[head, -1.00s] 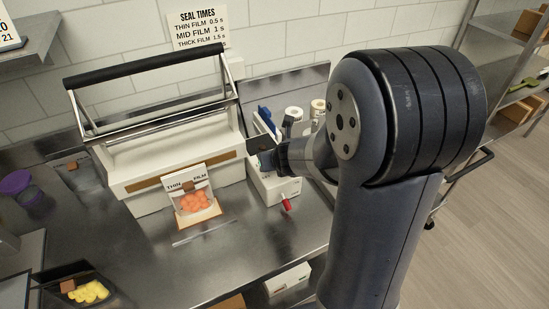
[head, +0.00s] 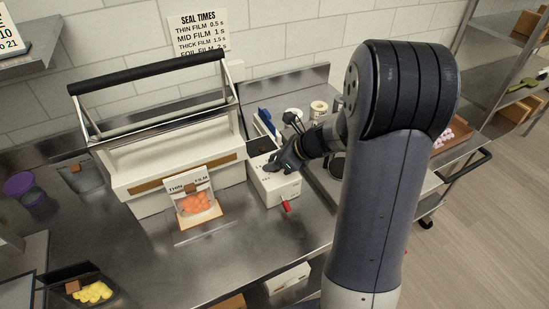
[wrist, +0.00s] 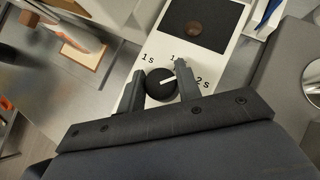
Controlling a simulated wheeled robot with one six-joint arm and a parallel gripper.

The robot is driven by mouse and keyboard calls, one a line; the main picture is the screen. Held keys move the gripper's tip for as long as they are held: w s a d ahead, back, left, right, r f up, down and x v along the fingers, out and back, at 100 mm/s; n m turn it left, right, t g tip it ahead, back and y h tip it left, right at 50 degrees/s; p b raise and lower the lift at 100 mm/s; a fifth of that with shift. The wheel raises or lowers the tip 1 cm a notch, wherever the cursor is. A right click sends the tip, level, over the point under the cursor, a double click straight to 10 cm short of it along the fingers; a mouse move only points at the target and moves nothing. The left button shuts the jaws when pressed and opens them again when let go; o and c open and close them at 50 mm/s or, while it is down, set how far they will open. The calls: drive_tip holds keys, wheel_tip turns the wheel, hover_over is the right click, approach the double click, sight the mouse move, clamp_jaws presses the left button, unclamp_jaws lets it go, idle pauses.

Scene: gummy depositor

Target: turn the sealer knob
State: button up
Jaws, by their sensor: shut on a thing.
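The sealer knob (wrist: 161,84) is round and black with a white pointer line, on the white control box (head: 277,187). In the wrist view its pointer aims to the upper right, on the side of the "2s" mark. A "1s" mark shows at its upper left; a mark between them is partly covered by a finger. My gripper (wrist: 158,79) is shut on the knob, one finger on each side. In the head view my gripper (head: 281,165) is down on the box top and hides the knob. The white sealer (head: 165,165) with its black bar stands to the left.
A bag labelled "THIN FILM" (head: 196,202) with orange gummies stands before the sealer. A wall sign (head: 199,32) lists seal times: thin 0.5 s, mid 1 s, thick 1.5 s. A red-tipped lever (head: 286,206) juts from the box front. Rolls stand behind the box.

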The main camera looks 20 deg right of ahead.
drive_tip(key=n+g+y+p, duration=0.1)
drive_tip(key=n+g, duration=0.1)
drive_tip(key=n, duration=0.1)
drive_tip(key=shift+n+g+y, duration=0.3)
drive_tip(key=shift+n, duration=0.1)
drive_tip(key=n+g+p, duration=0.1)
drive_tip(key=n+g, duration=0.2)
drive_tip(key=n, duration=0.1)
drive_tip(key=shift+n+g+y+p, duration=0.3)
drive_tip(key=shift+p, duration=0.1)
drive_tip(key=n+g, duration=0.2)
drive_tip(key=n, duration=0.1)
drive_tip(key=shift+n+g+p, duration=0.3)
drive_tip(key=shift+p, duration=0.1)
drive_tip(key=n+g+h, duration=0.2)
drive_tip(key=n, duration=0.1)
drive_tip(key=shift+n+g, duration=0.3)
drive_tip(key=n+g+h, duration=0.1)
drive_tip(key=n+h, duration=0.1)
drive_tip(key=n, duration=0.1)
drive_tip(key=n+g+h, duration=0.1)
drive_tip(key=n+h, duration=0.1)
drive_tip(key=n, duration=0.1)
drive_tip(key=shift+g, duration=0.4)
drive_tip(key=n+h, duration=0.4)
drive_tip(key=n, duration=0.2)
drive_tip(key=shift+n+h, duration=0.3)
drive_tip(key=shift+h, duration=0.1)
